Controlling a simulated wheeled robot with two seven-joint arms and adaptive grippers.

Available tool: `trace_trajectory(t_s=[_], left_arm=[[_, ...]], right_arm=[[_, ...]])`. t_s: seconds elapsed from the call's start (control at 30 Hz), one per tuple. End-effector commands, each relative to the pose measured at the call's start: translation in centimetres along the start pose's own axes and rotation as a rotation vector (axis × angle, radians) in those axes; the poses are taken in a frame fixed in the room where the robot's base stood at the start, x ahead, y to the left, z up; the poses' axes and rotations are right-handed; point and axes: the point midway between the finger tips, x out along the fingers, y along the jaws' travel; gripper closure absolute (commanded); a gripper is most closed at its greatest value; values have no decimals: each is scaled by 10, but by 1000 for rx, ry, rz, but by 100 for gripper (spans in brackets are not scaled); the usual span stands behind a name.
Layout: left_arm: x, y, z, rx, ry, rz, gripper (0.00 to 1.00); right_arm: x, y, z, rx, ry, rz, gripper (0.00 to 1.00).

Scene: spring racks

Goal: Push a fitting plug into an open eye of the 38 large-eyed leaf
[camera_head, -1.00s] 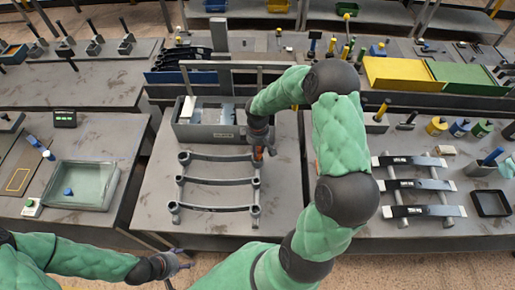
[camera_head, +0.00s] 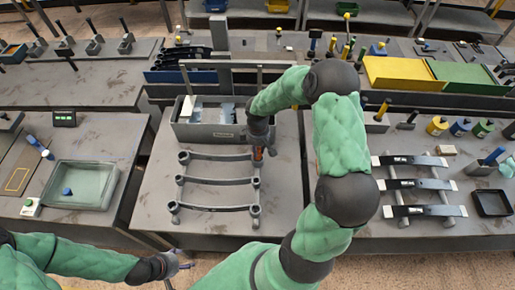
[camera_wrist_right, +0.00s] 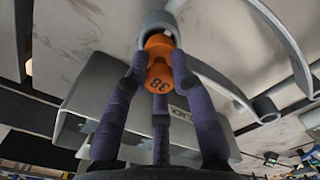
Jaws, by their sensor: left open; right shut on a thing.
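My right gripper (camera_head: 258,153) is at the right end of the top leaf (camera_head: 222,157) on the middle table. In the right wrist view its purple fingers (camera_wrist_right: 158,82) are shut around an orange plug (camera_wrist_right: 158,75) marked 38. The plug's far end meets the grey round eye (camera_wrist_right: 158,20) of a leaf; I cannot tell how deep it sits. Two more curved grey leaves (camera_head: 218,181) (camera_head: 214,208) with eyes at their ends lie below it. Their markings are not readable. My left gripper (camera_head: 180,265) is open and empty near the bottom edge, away from the leaves.
A grey box (camera_head: 208,132) stands behind the leaves, close to my right gripper. Dark leaves (camera_head: 415,184) on a rack and a black tray (camera_head: 492,203) are on the right table. The middle table's front left is clear.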

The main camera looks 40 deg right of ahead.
Motion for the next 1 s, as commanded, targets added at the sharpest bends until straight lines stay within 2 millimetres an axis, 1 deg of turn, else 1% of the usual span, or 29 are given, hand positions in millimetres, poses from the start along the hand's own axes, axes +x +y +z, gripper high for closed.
trace_trajectory(t_s=[1.0], left_arm=[[14, -5, 0, 0, 0, 0, 37]], right_arm=[[18, 0, 0, 0, 0, 0, 98]])
